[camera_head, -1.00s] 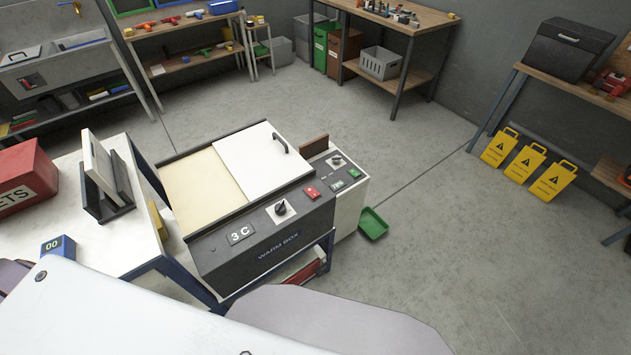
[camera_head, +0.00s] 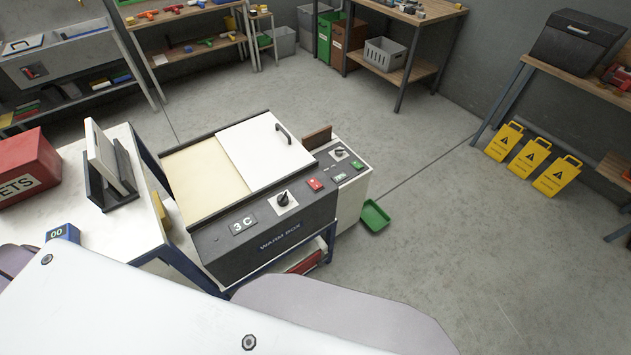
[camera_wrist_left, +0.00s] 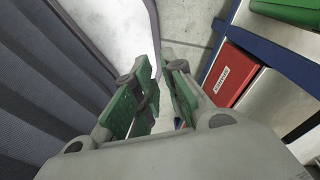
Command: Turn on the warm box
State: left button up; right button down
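The warm box (camera_head: 275,242) is a dark-fronted box on a blue-legged stand in the middle of the head view. Its top has a white lid (camera_head: 265,150) with a dark handle, beside a bare cream surface. Its front panel carries a "3 C" display (camera_head: 243,225), a black rotary knob (camera_head: 284,199) on a white plate and a red switch (camera_head: 315,184). In the left wrist view my left gripper (camera_wrist_left: 166,90) has its green-padded fingers apart, with nothing between them. It is not seen in the head view. My right gripper is in neither view.
A narrow unit with its own knob (camera_head: 339,153) and green buttons adjoins the warm box on the right. A white table (camera_head: 100,225) with a red box (camera_head: 25,170) stands left. A green tray (camera_head: 374,216) and yellow signs (camera_head: 530,159) are on the floor.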

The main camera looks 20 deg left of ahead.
pick_arm(q)
jog(key=shift+t, duration=0.7)
jog(key=w+r, duration=0.2)
jog(key=w, duration=0.3)
jog(key=w+r, duration=0.2)
jog(key=w, duration=0.3)
jog(key=w+r, duration=0.2)
jog(key=w, duration=0.3)
jog(key=shift+d+b, duration=0.2)
jog(key=shift+b, duration=0.2)
grip_shut()
jog(key=w+d+r, duration=0.3)
jog(key=w+r, duration=0.7)
jog(key=w, duration=0.2)
jog(key=w+d+r+m+t+h+b, duration=0.15)
jog(key=w+d+r, duration=0.25)
jog(key=r, duration=0.7)
jog(key=w+d+r+m+h, duration=0.2)
jog(key=w+d+r, duration=0.2)
jog(key=r, duration=0.6)
jog(key=w+d+r+m+t+h+b, duration=0.15)
jog(key=w+d+r, duration=0.25)
jog(key=r, duration=0.7)
jog(key=w+a+r+h, duration=0.1)
jog(key=w+a+r, duration=0.5)
jog(key=w+a, duration=0.4)
jog(key=shift+a+r+t, duration=0.3)
jog(key=shift+a+r, duration=0.1)
jog(key=shift+a, duration=0.4)
